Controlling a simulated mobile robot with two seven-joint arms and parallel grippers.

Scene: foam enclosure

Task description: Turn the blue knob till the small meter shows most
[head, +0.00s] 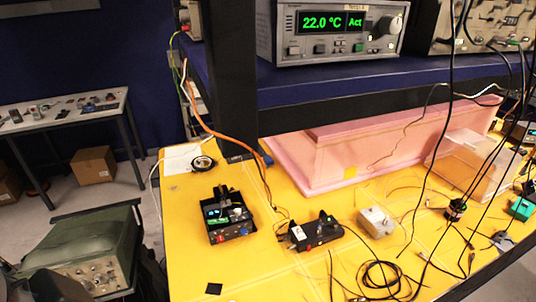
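A small black open-topped instrument (231,233) sits on the yellow table. It has a small face with a cyan mark at its left, green parts inside, and tiny red and blue spots along its front. A second black device (318,237) with a red spot stands to its right. Which of these is the small meter, and what it reads, is too small to tell. I cannot make out the blue knob for certain. Neither of my grippers is in view.
The yellow table (190,262) holds loose cables, a coiled black cable (381,277), a grey metal box (376,221) and a clear box (468,165). A pink foam enclosure (370,152) stands behind. A shelf above carries a unit reading 22.0 °C (332,21). The table's front left is mostly clear.

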